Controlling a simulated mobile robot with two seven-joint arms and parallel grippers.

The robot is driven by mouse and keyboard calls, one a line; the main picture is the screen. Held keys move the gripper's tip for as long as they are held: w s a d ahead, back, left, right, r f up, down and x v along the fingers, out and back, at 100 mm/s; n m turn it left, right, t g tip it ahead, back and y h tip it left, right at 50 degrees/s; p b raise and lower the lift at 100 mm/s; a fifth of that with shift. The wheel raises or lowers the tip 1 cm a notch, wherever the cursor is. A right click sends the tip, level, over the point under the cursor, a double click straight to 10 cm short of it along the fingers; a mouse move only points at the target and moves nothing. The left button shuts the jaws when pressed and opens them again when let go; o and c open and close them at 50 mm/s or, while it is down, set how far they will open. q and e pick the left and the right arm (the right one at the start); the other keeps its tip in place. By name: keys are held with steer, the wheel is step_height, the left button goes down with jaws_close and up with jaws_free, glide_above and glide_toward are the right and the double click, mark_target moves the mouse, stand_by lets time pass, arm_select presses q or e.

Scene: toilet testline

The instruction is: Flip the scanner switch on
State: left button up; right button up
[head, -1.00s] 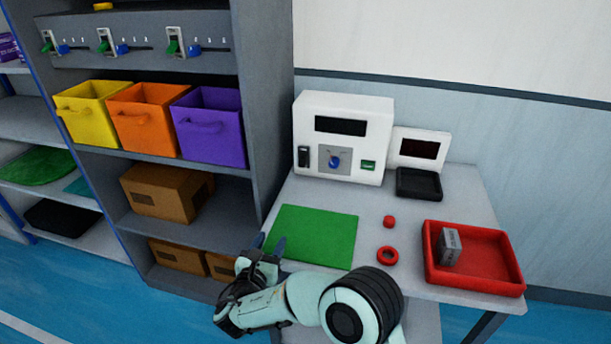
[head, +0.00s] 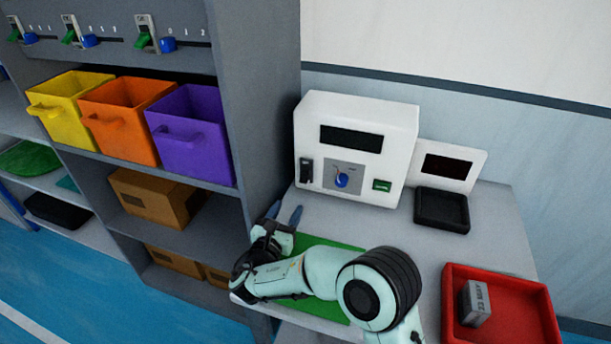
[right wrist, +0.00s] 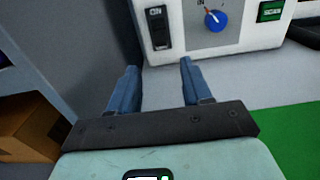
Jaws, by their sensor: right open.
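The scanner (head: 355,148) is a white box with a dark display at the back of the table. Its black switch (head: 306,170) is at the lower left of the front face, left of a blue knob (head: 342,180). In the right wrist view the switch (right wrist: 158,27) shows the word ON at its top, ahead of the fingers. My right gripper (head: 284,214) is open and empty, apart from the scanner, over the table's left part. Its two blue fingers (right wrist: 157,85) point at the scanner's lower left. My left gripper is out of view.
A green mat (head: 320,305) lies under my right arm. A red tray (head: 505,320) with a grey block is at right. A black tray (head: 441,209) stands before a small display. The grey shelf (head: 272,100) rises close at left, holding coloured bins.

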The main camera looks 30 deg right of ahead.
mark_target(303, 179)
steer(key=x, duration=1.2)
steer(key=shift+w+d+b, duration=0.25)
steer(key=shift+w+b, duration=0.05)
steer(key=shift+b, duration=0.05)
jaws_close()
